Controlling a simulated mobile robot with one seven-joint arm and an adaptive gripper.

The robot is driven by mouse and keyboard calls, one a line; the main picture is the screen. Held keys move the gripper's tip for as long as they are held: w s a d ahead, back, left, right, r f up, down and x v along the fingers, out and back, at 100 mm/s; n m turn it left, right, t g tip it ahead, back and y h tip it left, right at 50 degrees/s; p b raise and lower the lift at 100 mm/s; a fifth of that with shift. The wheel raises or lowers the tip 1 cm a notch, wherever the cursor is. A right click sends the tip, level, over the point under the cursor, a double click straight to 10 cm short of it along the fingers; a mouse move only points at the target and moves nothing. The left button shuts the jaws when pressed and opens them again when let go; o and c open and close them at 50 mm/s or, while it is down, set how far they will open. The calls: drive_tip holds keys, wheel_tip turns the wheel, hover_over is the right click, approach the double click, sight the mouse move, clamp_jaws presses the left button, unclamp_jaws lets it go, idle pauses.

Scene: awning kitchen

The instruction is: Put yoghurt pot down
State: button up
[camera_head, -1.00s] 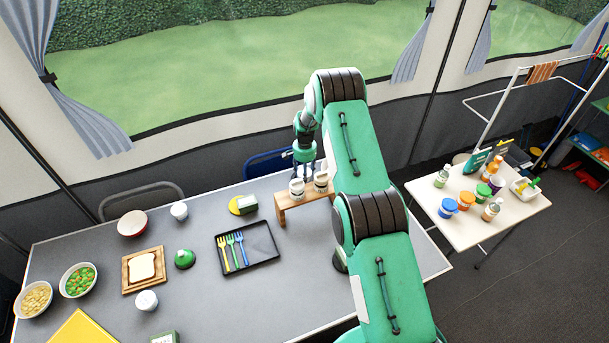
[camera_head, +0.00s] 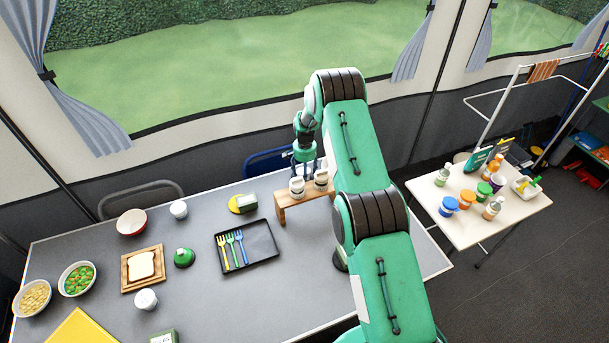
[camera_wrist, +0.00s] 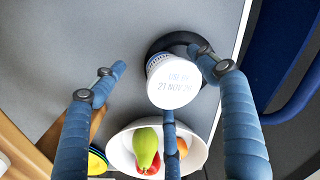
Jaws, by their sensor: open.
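The yoghurt pot (camera_wrist: 174,82) is a white round tub in the wrist view, its pale lid printed "USE BY 21 NOV". A dark round shape (camera_wrist: 180,42) shows behind it; I cannot tell whether the pot rests on it. My gripper (camera_wrist: 165,80) has its blue fingers spread apart, with the pot between them, closest to the right finger. In the head view, my gripper (camera_head: 304,168) is low behind the small wooden stand (camera_head: 299,207). The pot is not clearly visible there.
A white bowl (camera_wrist: 198,150) of fruit is close beside the pot. The grey table's edge (camera_wrist: 235,50) is right of the pot in the wrist view.

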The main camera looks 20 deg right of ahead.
drive_tip(key=shift+r, duration=0.2)
drive_tip(key=shift+r+p, duration=0.5)
drive_tip(key=shift+p, duration=0.05)
wheel_tip(320, 180, up, 12)
drive_tip(key=shift+f, duration=0.15)
idle(0.6)
